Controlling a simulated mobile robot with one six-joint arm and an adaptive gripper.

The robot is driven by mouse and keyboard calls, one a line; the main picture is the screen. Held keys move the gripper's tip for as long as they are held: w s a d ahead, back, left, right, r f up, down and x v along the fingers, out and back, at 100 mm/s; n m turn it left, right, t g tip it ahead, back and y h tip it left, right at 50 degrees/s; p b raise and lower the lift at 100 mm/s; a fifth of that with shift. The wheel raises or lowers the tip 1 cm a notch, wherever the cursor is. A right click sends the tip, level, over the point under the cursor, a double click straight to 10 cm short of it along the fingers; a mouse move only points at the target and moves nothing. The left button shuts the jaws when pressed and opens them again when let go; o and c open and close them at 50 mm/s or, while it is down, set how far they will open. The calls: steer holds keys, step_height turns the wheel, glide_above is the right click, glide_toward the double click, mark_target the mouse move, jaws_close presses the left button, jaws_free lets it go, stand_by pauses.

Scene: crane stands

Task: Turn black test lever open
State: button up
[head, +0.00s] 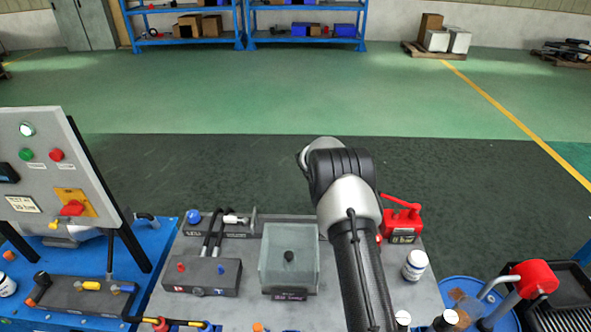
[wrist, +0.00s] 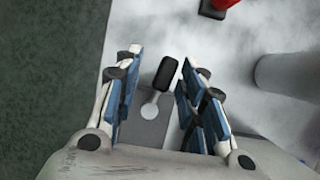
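The black test lever (wrist: 164,74) shows in the wrist view as a black knob on a short pale stem, rising from a grey block (wrist: 150,128). My gripper (wrist: 160,60) is open, with one blue-padded finger on each side of the lever. The knob sits nearer the right finger; I cannot tell whether they touch. In the head view my arm hides the gripper, and I cannot make out this lever there.
A red device (head: 402,222) and a white bottle (head: 415,265) stand right of my arm on the grey table (head: 205,300). A tilted control panel (head: 45,160) is farther left.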

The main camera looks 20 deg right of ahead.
steer(key=p+v, duration=0.4)
steer(key=v, duration=1.4)
steer(key=s+a+r+m+t+y+b, duration=0.1)
steer(key=s+a+r+m+b, duration=0.3)
steer(key=s+a+r, duration=0.4)
steer(key=shift+r+m+t, duration=0.3)
steer(key=shift+r+t, duration=0.4)
steer(key=shift+r, duration=0.9)
steer(key=shift+s+a, duration=0.15)
